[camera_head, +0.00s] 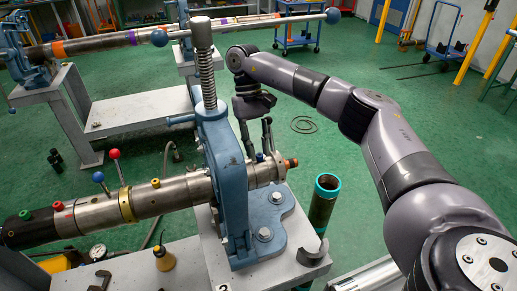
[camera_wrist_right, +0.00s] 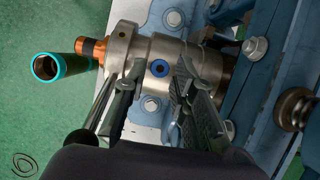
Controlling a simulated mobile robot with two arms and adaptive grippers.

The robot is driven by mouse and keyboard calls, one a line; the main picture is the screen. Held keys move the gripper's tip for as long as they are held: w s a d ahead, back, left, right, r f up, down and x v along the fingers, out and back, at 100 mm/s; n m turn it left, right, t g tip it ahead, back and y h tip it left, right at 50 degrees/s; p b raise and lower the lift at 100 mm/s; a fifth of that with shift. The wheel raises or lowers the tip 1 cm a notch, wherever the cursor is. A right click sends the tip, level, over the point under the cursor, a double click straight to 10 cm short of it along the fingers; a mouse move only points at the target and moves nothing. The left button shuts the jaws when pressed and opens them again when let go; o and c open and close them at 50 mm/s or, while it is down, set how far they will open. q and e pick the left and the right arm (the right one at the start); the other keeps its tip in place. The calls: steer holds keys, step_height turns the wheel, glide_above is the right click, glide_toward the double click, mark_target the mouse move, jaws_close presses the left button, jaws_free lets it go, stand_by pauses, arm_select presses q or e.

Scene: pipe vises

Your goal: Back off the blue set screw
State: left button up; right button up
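The blue set screw (camera_wrist_right: 159,68) is a small blue ring with a dark socket on the silver collar at the pipe's end. In the head view it is a small blue spot (camera_head: 260,157). My right gripper (camera_head: 260,152) points down at the collar (camera_head: 265,171). In the right wrist view its two fingers (camera_wrist_right: 155,80) are spread, with the screw showing between the tips. I cannot tell whether a fingertip touches the collar. My left gripper is not in view.
A blue vise (camera_head: 225,150) with a threaded spindle clamps the pipe just left of my gripper. A copper-coloured end (camera_head: 291,163) sticks out right. A teal-rimmed tube (camera_head: 325,200) stands nearby. Red and blue ball levers (camera_head: 114,154) and coloured caps sit on the pipe farther left.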

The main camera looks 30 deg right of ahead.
steer(key=v, duration=0.6)
steer(key=shift+r, duration=0.35)
steer(key=shift+o, duration=0.2)
steer(key=shift+d, duration=0.1)
